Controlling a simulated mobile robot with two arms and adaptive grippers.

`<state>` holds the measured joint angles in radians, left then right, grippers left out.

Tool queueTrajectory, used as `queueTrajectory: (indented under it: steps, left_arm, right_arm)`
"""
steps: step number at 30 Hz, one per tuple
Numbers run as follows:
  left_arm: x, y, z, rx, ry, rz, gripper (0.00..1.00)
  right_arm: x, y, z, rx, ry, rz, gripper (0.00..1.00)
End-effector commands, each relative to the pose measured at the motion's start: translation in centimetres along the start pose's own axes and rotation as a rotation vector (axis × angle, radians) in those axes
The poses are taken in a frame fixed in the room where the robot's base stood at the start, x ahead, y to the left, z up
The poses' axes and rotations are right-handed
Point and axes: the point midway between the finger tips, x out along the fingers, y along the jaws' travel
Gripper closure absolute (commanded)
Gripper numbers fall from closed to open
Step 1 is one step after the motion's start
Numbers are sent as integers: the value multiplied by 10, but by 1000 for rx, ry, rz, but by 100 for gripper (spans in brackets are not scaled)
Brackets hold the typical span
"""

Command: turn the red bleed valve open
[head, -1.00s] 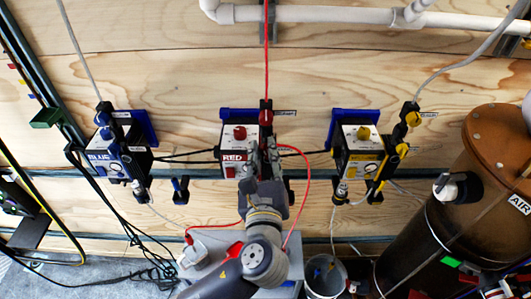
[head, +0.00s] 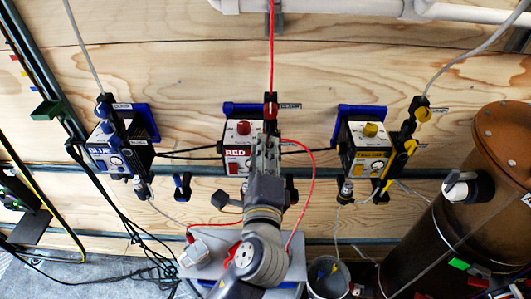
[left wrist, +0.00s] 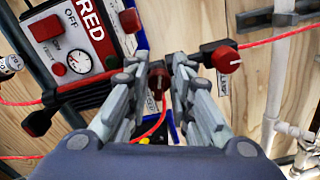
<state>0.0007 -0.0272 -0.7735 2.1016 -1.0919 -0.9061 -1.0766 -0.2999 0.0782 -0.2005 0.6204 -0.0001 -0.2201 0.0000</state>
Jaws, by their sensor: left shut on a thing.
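The red station (head: 240,154) is a box on the plywood wall, marked RED, with a red knob on top. My left gripper (head: 267,143) is at its right side, below an upper red valve (head: 270,110). In the left wrist view my left gripper (left wrist: 161,64) has its fingers on both sides of the red bleed valve's handle (left wrist: 157,83) and is shut on it. The upper red valve shows to the right of the fingers, apart from them. In the head view the fingers hide the bleed valve. My right gripper is not in view.
A blue station (head: 115,150) hangs to the left and a yellow station (head: 368,148) to the right. A red hose (head: 313,175) loops close to my left arm. A grey bucket (head: 328,278) and a brown tank (head: 440,225) stand lower right.

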Motion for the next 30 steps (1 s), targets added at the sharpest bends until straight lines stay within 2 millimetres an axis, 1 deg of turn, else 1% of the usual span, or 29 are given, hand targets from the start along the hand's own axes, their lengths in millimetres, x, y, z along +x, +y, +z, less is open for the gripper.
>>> queueTrajectory:
  steps: [1,6,15,22,30]
  left_arm:
    - [0,3,0,-42,-1,1,100]
    - [0,4,-1,-170,-1,1,100]
    - [0,5,0,-318,-1,1,100]
    - [0,5,0,-361,-1,1,100]
    - [0,5,-1,-368,-1,1,100]
  right_arm:
    - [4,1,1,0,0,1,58]
    - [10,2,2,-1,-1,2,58]
    - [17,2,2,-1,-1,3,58]
    - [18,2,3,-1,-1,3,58]
    - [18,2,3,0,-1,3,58]
